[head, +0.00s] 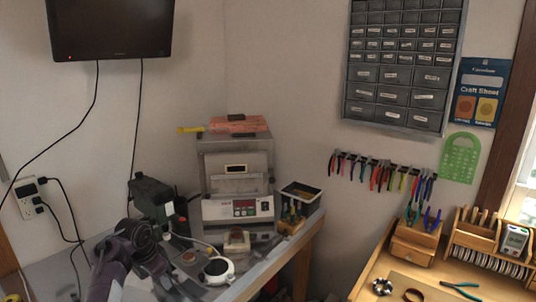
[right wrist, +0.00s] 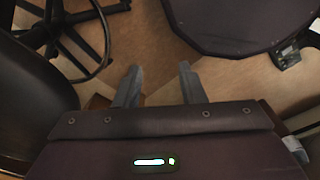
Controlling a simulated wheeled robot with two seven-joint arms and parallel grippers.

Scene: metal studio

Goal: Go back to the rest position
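My left arm comes in at the bottom left of the head view, dark purple, in front of the grey bench. Its left gripper (head: 168,283) is low in that view and partly hidden by the arm. I cannot make out whether its fingers are apart. My right gripper (right wrist: 160,70) shows in the right wrist view with its two grey fingers spread apart and nothing between them. It hangs over the brown floor. It does not show in the head view.
A wooden workbench (head: 440,292) with pliers stands right. The right wrist view shows a black chair base (right wrist: 62,30) on the floor.

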